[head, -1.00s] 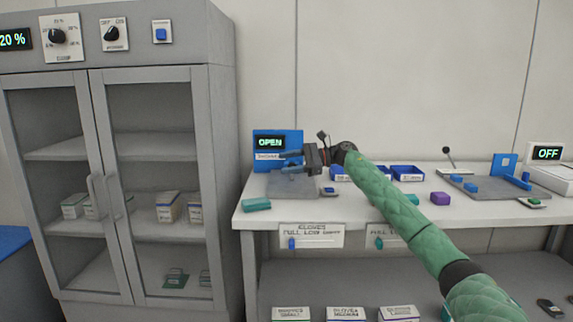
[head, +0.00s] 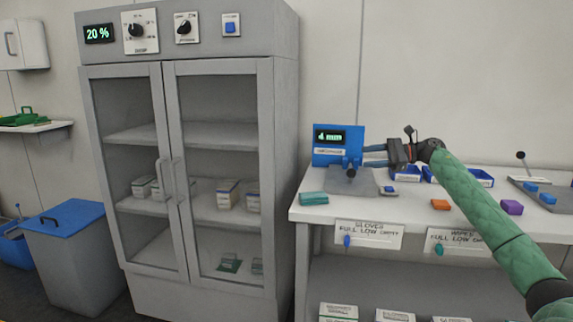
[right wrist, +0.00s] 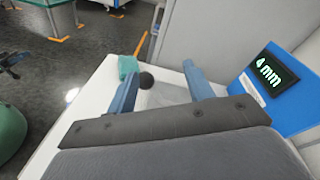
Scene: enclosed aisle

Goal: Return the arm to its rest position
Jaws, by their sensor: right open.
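My right arm in a green quilted sleeve reaches in from the right in the head view. Its gripper (head: 364,155) is above the bench, close in front of the blue display unit (head: 326,158). The two blue fingers are apart with nothing between them, and they also show spread in the right wrist view (right wrist: 160,76). A black ball knob (head: 352,170) stands near the fingertips, below them in the head view. My left gripper is not in the head view.
A blue-lidded bin (head: 66,219) is at far left.

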